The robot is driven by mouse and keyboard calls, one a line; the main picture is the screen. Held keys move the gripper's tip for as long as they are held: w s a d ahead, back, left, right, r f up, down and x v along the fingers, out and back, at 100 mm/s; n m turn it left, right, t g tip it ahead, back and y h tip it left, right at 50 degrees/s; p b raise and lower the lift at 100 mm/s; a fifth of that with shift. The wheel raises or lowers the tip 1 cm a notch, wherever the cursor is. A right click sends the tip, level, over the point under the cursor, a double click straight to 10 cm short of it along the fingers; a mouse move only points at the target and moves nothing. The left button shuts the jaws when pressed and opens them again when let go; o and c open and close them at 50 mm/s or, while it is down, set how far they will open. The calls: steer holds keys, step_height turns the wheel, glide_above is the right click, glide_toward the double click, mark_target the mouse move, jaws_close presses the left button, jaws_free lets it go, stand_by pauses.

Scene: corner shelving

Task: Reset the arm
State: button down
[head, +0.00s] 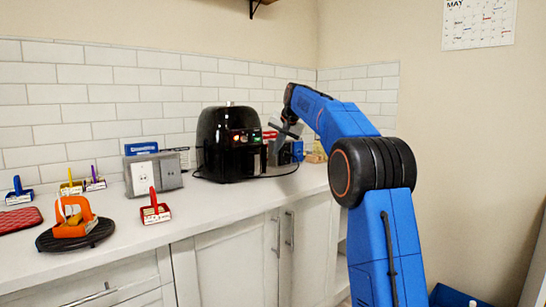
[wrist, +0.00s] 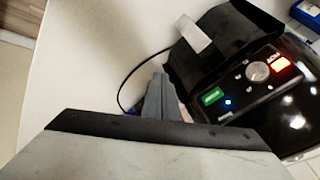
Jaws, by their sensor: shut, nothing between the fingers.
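My blue arm reaches from the right across the counter in the head view. My gripper (head: 276,152) points down just right of the black air fryer (head: 228,145), at the counter's far corner. In the wrist view my gripper (wrist: 159,76) shows its grey fingers together, with nothing between them. The air fryer (wrist: 285,95) also shows there, on the right, with a lit control panel and a protruding handle close to the fingers. I cannot tell whether they touch.
Several items crowd the corner behind my gripper, including a blue one (head: 297,150). A grey socket box (head: 153,173), a red-handled holder (head: 155,208) and an orange holder on a dark round plate (head: 50,242) stand to the left. The counter's front strip (head: 215,208) is clear.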

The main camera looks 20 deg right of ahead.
steer(key=s+a+n, duration=0.1)
steer(key=s+a, duration=0.2)
steer(key=s, duration=0.6)
steer(key=s+a+n, duration=0.1)
steer(key=s+a, duration=0.1)
steer(key=s, duration=0.8)
steer(key=s+a+f+n+g, duration=0.1)
steer(key=s+a+f, duration=0.15)
steer(key=s, duration=0.55)
steer(key=s+a+f+n, duration=0.1)
steer(key=s+f, duration=0.3)
steer(key=s, duration=0.3)
steer(key=s+a+f+n, duration=0.1)
steer(key=s+f, duration=1.1)
steer(key=s, duration=0.2)
steer(key=s+a+f+n+g+h, duration=0.1)
steer(key=s+f+n, duration=0.1)
steer(key=s+f, duration=1)
steer(key=shift+s+a+n+g, duration=0.2)
steer(key=shift+s+n+g, duration=0.1)
steer(key=shift+s, duration=0.75)
